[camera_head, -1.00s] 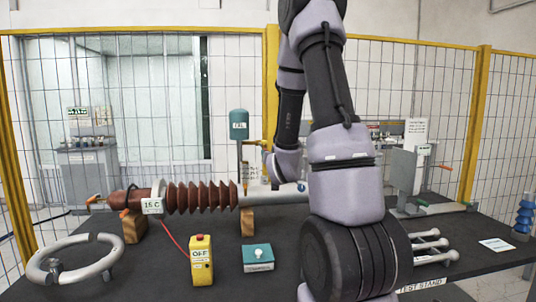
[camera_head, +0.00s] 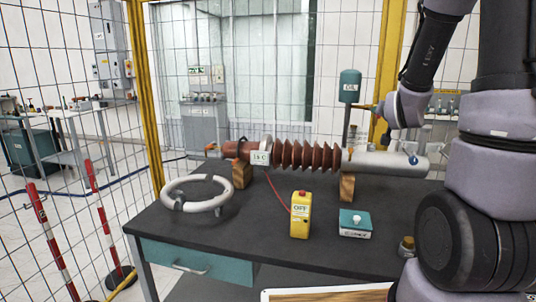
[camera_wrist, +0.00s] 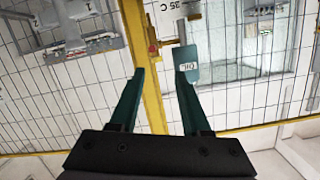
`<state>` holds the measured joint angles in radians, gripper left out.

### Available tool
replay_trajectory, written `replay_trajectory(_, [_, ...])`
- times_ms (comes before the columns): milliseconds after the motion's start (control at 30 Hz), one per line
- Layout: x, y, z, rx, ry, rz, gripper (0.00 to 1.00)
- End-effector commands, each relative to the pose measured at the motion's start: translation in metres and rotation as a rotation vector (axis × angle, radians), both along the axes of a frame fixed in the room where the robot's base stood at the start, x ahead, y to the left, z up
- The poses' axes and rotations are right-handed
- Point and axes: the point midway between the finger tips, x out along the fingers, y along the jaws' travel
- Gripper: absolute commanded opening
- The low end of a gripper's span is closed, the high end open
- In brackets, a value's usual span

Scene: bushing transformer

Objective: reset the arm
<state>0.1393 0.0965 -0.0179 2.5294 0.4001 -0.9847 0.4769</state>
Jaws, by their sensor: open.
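My arm stands at the right side of the head view, raised above the table. Its gripper is hidden in that view. In the wrist view my gripper (camera_wrist: 160,85) shows two teal fingers standing apart with nothing held between them. Behind the fingers are the yellow fence post (camera_wrist: 138,40) and the teal oil container (camera_wrist: 188,62), which appears near the right finger. Whether the finger touches it cannot be told. In the head view the oil container (camera_head: 349,86) stands on its post behind the bushing.
The dark table (camera_head: 255,230) carries a brown ribbed bushing (camera_head: 305,156) on wooden blocks, a grey ring (camera_head: 168,203), a yellow OFF box (camera_head: 300,216) and a teal button box (camera_head: 355,232). Mesh fencing stands behind. Red-white posts (camera_head: 48,235) stand on the floor at left.

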Motion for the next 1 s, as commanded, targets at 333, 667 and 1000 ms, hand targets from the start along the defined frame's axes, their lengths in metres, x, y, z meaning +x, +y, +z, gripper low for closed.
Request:
replay_trajectory(333, [-0.088,0.068,0.050,0.177,0.310,0.120,0.47])
replay_trajectory(667, [-0.220,0.127,0.071,0.272,0.614,0.275,0.47])
replay_trajectory(1000, [-0.268,0.143,0.072,0.303,0.716,0.322,0.47])
